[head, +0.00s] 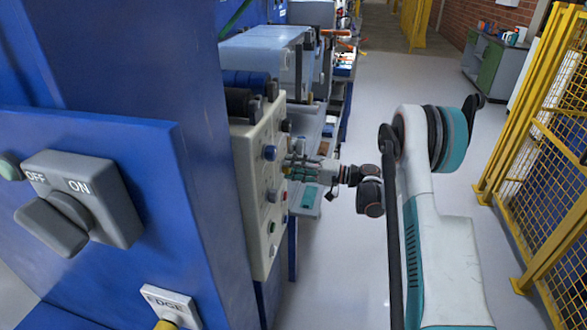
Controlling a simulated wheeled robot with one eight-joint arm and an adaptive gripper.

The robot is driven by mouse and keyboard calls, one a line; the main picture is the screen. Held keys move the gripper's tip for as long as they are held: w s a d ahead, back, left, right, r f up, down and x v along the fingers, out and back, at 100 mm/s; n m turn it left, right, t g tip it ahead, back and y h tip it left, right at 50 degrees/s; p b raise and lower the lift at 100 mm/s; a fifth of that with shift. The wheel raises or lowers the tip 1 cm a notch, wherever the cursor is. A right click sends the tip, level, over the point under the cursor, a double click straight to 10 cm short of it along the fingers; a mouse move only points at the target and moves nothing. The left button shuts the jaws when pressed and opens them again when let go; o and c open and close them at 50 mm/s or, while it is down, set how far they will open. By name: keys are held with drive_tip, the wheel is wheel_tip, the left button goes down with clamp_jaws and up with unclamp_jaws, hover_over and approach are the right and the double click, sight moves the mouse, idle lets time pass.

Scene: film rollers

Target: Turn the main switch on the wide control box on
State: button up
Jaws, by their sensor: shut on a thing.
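The beige control box (243,150) stands at the centre left, its front face turned right and seen at a steep angle. Knobs and coloured buttons sit on that face, including a blue knob (270,153). My gripper (289,169) reaches in from the right at the face's right edge. Its fingers are shut on a small part there, which looks like the main switch. The fingers hide most of that part, so I cannot tell which way it is turned.
A blue cabinet (150,170) fills the left foreground. It carries a grey rotary switch (80,200) marked OFF and ON and a white plate (170,305). Machines with rollers line the left side behind the box. A yellow fence (545,150) stands right. The grey floor (400,85) between is open.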

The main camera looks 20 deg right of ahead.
drive_tip(key=o, duration=1)
drive_tip(key=shift+o, duration=0.2)
drive_tip(key=v, duration=1.2)
